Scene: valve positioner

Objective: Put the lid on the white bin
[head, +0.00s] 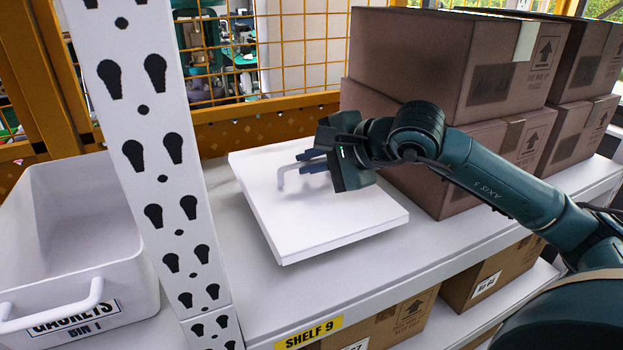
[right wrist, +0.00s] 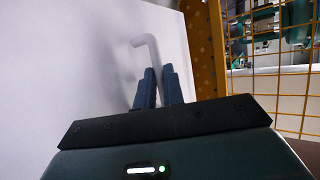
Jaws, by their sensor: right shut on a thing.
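The white bin (head: 85,230) stands open at the left, behind and left of the perforated post, with a handle and a "GASKETS BIN 1" label on its front. The white square lid (head: 330,222) is on the right of the post, over the shelf, and looks slightly tilted. My right gripper (head: 302,165) is shut on the lid's bent handle, which also shows in the right wrist view (right wrist: 147,42). The gripper comes in from the right. I cannot tell whether the lid touches the shelf. My left gripper is not in view.
The white perforated post (head: 160,150) stands between bin and lid. Brown cartons (head: 450,65) are stacked at the right on the shelf (head: 300,300). A yellow mesh fence (head: 275,50) runs behind. More cartons (head: 490,275) sit on the level below.

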